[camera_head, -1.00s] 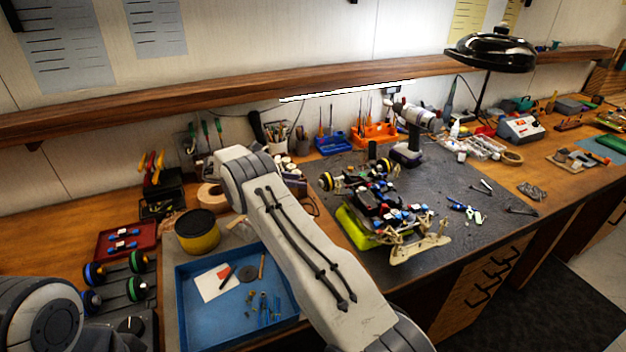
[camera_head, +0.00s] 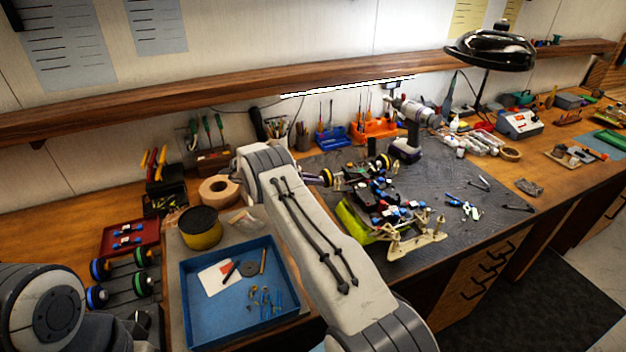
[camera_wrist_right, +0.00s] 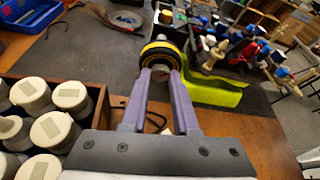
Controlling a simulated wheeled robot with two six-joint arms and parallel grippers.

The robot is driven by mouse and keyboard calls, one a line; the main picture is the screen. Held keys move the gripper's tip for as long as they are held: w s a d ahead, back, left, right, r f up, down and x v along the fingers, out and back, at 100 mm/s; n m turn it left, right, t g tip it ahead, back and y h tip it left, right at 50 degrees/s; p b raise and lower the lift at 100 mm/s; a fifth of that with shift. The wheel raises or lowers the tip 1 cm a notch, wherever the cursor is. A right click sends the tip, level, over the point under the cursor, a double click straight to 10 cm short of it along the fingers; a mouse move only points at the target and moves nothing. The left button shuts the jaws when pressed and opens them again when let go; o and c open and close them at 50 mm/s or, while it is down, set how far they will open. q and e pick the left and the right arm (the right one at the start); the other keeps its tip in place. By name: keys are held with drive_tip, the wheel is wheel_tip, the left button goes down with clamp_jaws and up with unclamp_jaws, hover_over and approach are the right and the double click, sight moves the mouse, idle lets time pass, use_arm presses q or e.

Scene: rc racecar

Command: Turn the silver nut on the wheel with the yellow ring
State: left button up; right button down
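The black wheel with the yellow ring (camera_wrist_right: 160,49) is on the near left end of the RC car (camera_head: 385,203), which rests on a lime-green stand (camera_head: 356,221). The silver nut cannot be made out; the fingertips cover the hub area. My left gripper is out of view; only the left arm shows at lower left.
White-lidded jars (camera_wrist_right: 52,130) stand close left of my right gripper in the wrist view. A blue tray (camera_head: 205,329) with small parts lies left of my right arm. A drill (camera_head: 408,146) stands behind the car. Pliers (camera_head: 464,206) lie on the mat to the right.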

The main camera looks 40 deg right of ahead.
drive_tip(key=shift+m, duration=0.3)
drive_tip(key=shift+s+a+f+m+t+h+b, duration=0.1)
drive_tip(key=shift+m+t+h+b, duration=0.15)
drive_tip(key=shift+m+t+b, duration=1.05)
drive_tip(key=shift+s+d+r+m+t+h+b, duration=0.15)
drive_tip(key=shift+m+b, duration=0.4)
drive_tip(key=shift+b, duration=1.7)
drive_tip(key=shift+s+a+f+m+t+h+b, duration=0.25)
drive_tip(key=shift+m+t+b, duration=0.5)
drive_tip(key=shift+b, duration=1)
drive_tip(key=shift+w+d+r, duration=0.1)
drive_tip(key=shift+w+r, duration=0.05)
drive_tip(key=c, duration=0.6)
unclamp_jaws()
drive_tip(key=shift+c, duration=0.2)
drive_tip(key=b+v, duration=0.2)
drive_tip(key=v, duration=0.8)
drive_tip(key=shift+a, duration=0.25)
